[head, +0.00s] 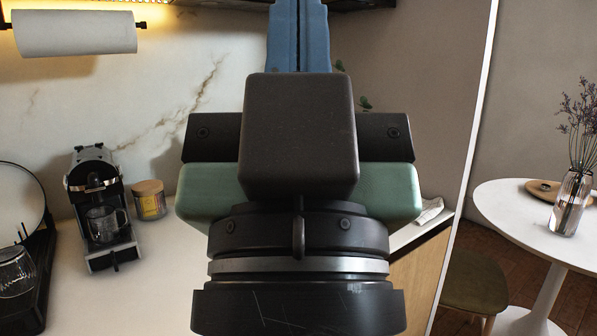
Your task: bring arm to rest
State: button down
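My gripper (299,25) is raised in the upper middle of the head view, pointing up and away from me. Its two blue fingers lie side by side with only a thin dark line between them, so it looks shut. Nothing shows between the fingers.
A coffee machine (98,205) with a glass cup and a lidded jar (149,200) stand on the white counter (165,285) at left. A dark dish rack (38,275) is at far left. A paper roll (75,33) hangs above. A round table (510,207) bears a vase (570,203) at right.

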notch_tip(320, 180, up, 16)
jog(key=p, duration=1.3)
jog(key=shift+p, duration=0.3)
jog(key=shift+f, duration=0.1)
